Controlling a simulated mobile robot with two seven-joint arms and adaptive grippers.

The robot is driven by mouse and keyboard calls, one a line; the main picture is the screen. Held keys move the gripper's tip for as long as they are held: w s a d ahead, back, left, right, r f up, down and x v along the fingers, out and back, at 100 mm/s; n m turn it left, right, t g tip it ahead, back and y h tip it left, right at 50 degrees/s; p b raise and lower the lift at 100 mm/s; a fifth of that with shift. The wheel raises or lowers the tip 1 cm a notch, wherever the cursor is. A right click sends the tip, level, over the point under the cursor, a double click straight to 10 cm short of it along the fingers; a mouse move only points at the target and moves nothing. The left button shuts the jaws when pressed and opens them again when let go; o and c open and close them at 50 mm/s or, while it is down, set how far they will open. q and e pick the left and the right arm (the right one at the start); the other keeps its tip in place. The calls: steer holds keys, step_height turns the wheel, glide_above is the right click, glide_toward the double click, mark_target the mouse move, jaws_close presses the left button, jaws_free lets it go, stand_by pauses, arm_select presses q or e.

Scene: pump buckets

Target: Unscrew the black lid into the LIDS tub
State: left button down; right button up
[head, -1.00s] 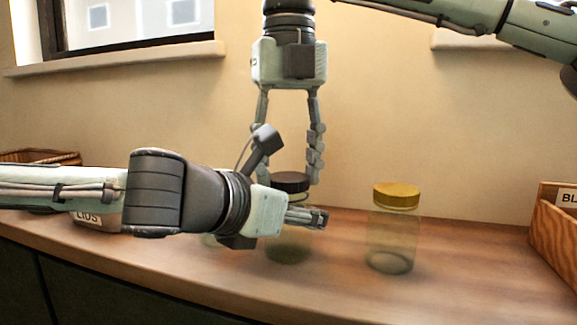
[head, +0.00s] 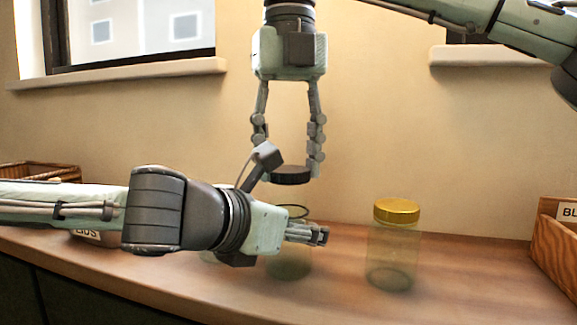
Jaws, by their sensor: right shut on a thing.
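My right gripper (head: 288,172) comes down from the top and is shut on the black lid (head: 291,178). The lid is level and a clear gap above the open mouth of a clear jar (head: 291,270) on the counter. My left gripper (head: 318,236) lies across the front of this jar at its upper part and hides much of it. Whether its fingers are closed on the jar cannot be seen. The LIDS label (head: 87,236) shows at the left below my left arm, which hides most of the tub.
A clear jar with a yellow lid (head: 397,211) stands to the right on the wooden counter (head: 460,270). A wooden crate (head: 556,245) labelled "BL…" is at the right edge. A wicker basket (head: 40,170) is at the far left. Counter between yellow-lidded jar and crate is free.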

steer(key=shift+r, duration=1.4)
arm_select(q)
steer(key=c, duration=0.6)
jaws_free()
steer(key=shift+o, duration=0.2)
